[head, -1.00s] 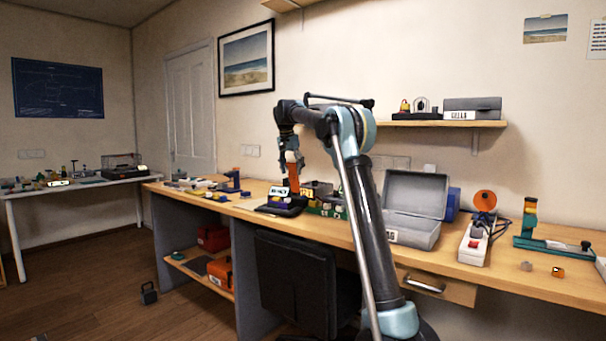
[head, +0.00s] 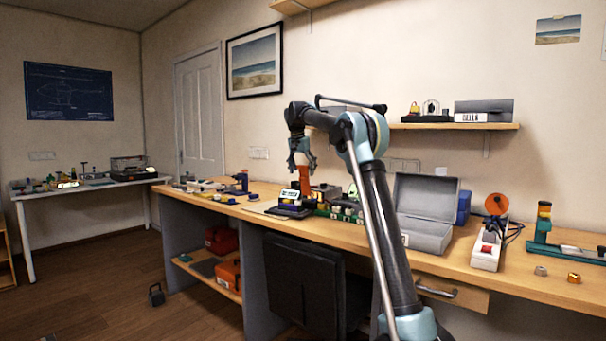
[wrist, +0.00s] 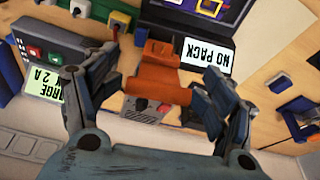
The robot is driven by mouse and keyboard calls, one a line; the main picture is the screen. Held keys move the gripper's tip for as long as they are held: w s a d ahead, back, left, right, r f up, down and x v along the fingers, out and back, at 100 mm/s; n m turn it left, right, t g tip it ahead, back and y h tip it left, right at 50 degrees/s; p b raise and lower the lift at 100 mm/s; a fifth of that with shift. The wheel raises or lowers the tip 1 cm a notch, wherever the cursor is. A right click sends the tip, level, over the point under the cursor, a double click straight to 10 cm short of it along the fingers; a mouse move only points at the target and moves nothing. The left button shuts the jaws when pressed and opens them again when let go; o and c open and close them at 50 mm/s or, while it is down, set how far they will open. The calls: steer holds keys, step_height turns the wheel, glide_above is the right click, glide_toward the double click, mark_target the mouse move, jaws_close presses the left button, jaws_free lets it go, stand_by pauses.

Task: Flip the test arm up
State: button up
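An orange arm (head: 304,177) stands up behind a dark unit (head: 291,203) with a small lit display on the workbench. I take it to be the test arm. In the wrist view the orange arm (wrist: 158,88) lies between my two fingers, beside a display reading "NO PACK" (wrist: 207,55). My gripper (head: 302,160) is just above the orange arm in the head view. Its fingers are spread apart, and it also shows open in the wrist view (wrist: 155,75). Whether a finger touches the orange arm I cannot tell.
A charger with a green display (wrist: 45,92) is at the left of the wrist view. On the bench (head: 350,238) are an open grey case (head: 424,212), a power strip (head: 488,250) and a teal stand (head: 541,228). A wall shelf (head: 455,126) is behind.

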stand_by(0.3)
steer(key=v, duration=1.2)
steer(key=shift+f, duration=0.1)
